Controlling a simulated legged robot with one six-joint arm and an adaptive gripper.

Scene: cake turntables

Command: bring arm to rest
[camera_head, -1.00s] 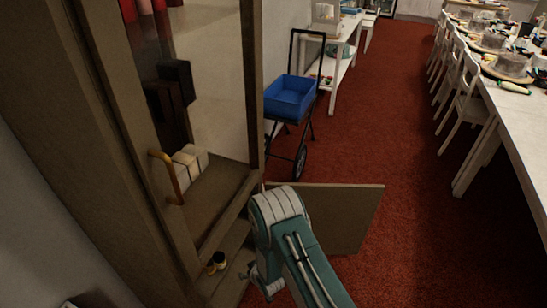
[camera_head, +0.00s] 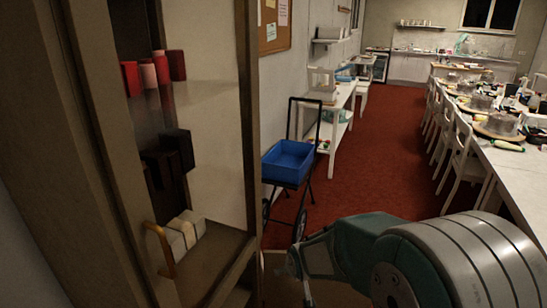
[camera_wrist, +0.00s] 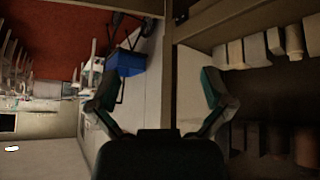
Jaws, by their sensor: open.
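My arm (camera_head: 375,255) reaches into the head view from the lower right, its big rounded joint close to the camera. My gripper (camera_head: 302,268) is at its far left end, beside the cabinet's front edge and below the blue cart; its fingers are hard to make out there. In the wrist view my gripper (camera_wrist: 157,78) is open, its two fingers spread wide with nothing between them. That view appears upside down.
A tall cabinet (camera_head: 85,130) stands close on the left, holding red cylinders (camera_head: 155,70), dark blocks (camera_head: 170,155) and pale blocks (camera_head: 183,230). A blue cart (camera_head: 288,162) stands beyond. A long table (camera_head: 520,170) with chairs lines the right; red carpet (camera_head: 390,150) lies between.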

